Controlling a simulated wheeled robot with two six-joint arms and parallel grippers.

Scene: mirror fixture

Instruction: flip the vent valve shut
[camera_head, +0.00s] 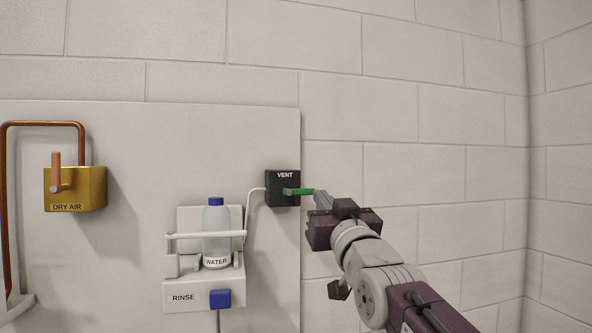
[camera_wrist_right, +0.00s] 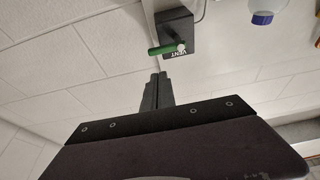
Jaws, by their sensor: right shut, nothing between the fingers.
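The vent valve is a black box (camera_head: 282,188) marked VENT at the right edge of the pale panel in the head view. Its green lever (camera_head: 299,191) points right, roughly level. In the right wrist view the box (camera_wrist_right: 175,30) and the green lever (camera_wrist_right: 165,49) lie beyond the fingers. My right gripper (camera_head: 322,198) is shut and empty, with its tips close to the lever's free end in the head view. In the wrist view a gap shows between the gripper (camera_wrist_right: 158,76) and the lever. My left gripper is not in view.
A yellow DRY AIR valve box (camera_head: 76,189) with a copper-coloured handle is at the left. A rinse unit (camera_head: 190,296) holding a WATER bottle (camera_head: 215,232) and a blue button (camera_head: 220,299) sits left of the vent box. A white tube joins them. The wall right of the panel is bare.

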